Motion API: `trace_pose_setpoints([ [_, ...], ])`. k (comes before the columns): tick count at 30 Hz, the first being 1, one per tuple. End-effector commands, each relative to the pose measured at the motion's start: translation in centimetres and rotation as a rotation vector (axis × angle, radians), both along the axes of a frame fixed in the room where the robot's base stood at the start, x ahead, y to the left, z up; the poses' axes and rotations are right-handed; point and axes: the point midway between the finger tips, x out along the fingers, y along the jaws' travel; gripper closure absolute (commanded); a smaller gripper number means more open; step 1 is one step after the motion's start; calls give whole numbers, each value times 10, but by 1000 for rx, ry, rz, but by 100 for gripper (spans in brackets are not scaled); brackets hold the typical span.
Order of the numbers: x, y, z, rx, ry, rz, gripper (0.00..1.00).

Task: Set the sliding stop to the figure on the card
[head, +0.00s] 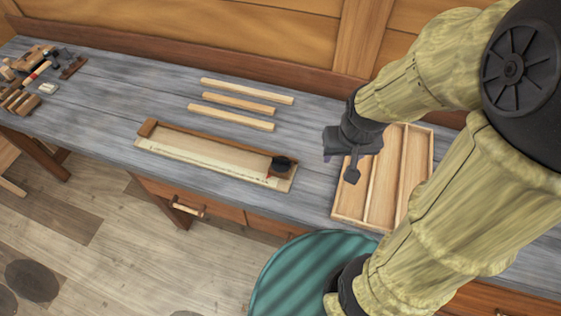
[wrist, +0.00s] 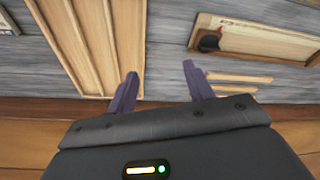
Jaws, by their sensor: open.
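The sliding stop, a brown block with a black knob (head: 282,162), sits near the right end of a long wooden measuring board (head: 205,155). A red mark shows beside it at the pale scale strip (head: 200,160); its figures are too small to read. In the wrist view the knob (wrist: 209,42) is at the upper right, on the board (wrist: 265,42). My gripper (head: 343,168) is open and empty, above the bench to the right of the stop and apart from it. Its two fingers also show in the wrist view (wrist: 159,70). I cannot make out a card with a legible figure.
Several pale wood strips (head: 238,103) lie behind the board. A compartmented wooden tray (head: 432,150) stands right, partly hidden by my arm. Tools (head: 35,75) crowd the bench's far left. A green round-topped thing (head: 290,270) stands in front. A pale edge (wrist: 8,22) shows in the wrist view's corner.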

Motion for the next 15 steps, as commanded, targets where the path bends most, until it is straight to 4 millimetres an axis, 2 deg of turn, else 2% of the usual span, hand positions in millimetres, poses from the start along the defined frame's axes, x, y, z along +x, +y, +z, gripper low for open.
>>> trace_pose_setpoints([
  [1,3,2,-1,0,4,-2,38],
  [5,20,13,-5,8,33,-30,15],
  [8,44,32,-12,18,74,-74,15],
  [15,102,101,-39,35,185,-235,15],
])
